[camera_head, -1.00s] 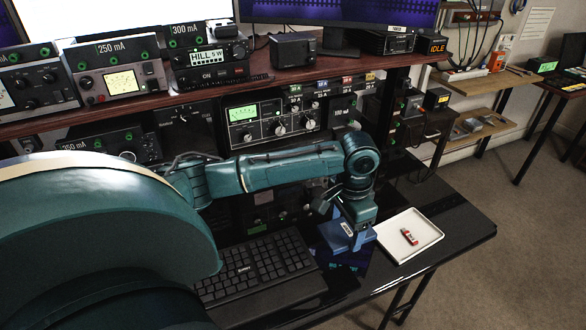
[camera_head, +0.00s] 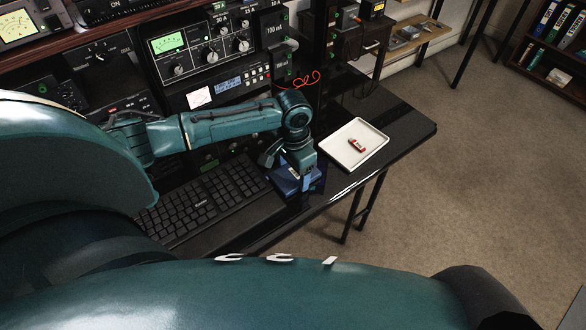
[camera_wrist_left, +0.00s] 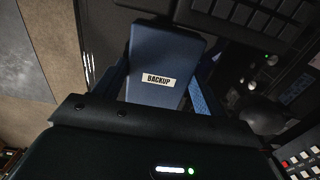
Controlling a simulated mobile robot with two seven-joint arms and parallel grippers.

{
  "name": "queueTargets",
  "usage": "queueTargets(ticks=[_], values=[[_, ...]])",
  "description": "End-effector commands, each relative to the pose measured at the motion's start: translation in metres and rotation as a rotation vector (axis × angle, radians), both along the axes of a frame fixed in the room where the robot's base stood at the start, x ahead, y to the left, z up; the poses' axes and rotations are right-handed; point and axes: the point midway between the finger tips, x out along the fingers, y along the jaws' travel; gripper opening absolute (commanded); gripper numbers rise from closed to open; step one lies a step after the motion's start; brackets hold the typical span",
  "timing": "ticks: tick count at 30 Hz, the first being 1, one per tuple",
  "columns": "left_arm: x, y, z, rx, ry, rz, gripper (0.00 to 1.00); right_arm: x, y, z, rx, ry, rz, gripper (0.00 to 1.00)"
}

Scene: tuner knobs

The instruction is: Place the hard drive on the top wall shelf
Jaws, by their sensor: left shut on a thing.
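The hard drive is a dark blue box with a "BACKUP" label; in the left wrist view the hard drive (camera_wrist_left: 168,55) sits between the two blue fingers. My left gripper (camera_wrist_left: 160,85) is shut on it. In the head view the hard drive (camera_head: 284,184) is partly hidden by my left gripper (camera_head: 300,183), low at the black desk between keyboard and tray. I cannot tell whether it touches the desk. A wooden shelf (camera_head: 431,38) holding small items shows at the top right; the top wall shelf is not clearly in view. My right gripper is not in view.
A black keyboard (camera_head: 205,198) lies left of the drive. A white tray (camera_head: 372,137) with a red USB stick (camera_head: 357,145) lies to the right. Radio gear (camera_head: 205,45) stands behind. Open carpet (camera_head: 470,190) lies beyond the desk's right edge.

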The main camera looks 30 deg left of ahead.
Motion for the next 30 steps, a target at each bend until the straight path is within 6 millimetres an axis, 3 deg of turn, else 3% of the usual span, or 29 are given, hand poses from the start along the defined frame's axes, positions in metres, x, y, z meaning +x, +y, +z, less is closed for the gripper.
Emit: queueTargets(ticks=[5,6,13,22,26,30], values=[[0.000,0.000,-0.003,-0.001,0.000,0.000,0.43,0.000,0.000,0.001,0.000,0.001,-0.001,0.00],[0.000,0.000,-0.003,0.000,0.000,0.000,0.74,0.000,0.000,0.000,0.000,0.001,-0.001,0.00],[0.000,0.000,-0.003,0.000,0.000,0.000,0.92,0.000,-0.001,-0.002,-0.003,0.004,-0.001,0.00],[0.000,0.001,0.001,0.001,-0.001,0.001,0.92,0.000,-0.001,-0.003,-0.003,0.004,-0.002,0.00],[0.001,0.000,0.018,0.000,-0.003,0.001,0.92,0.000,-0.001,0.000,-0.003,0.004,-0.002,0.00],[0.001,0.000,0.048,-0.001,-0.004,0.000,0.92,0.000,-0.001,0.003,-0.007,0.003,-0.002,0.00]])
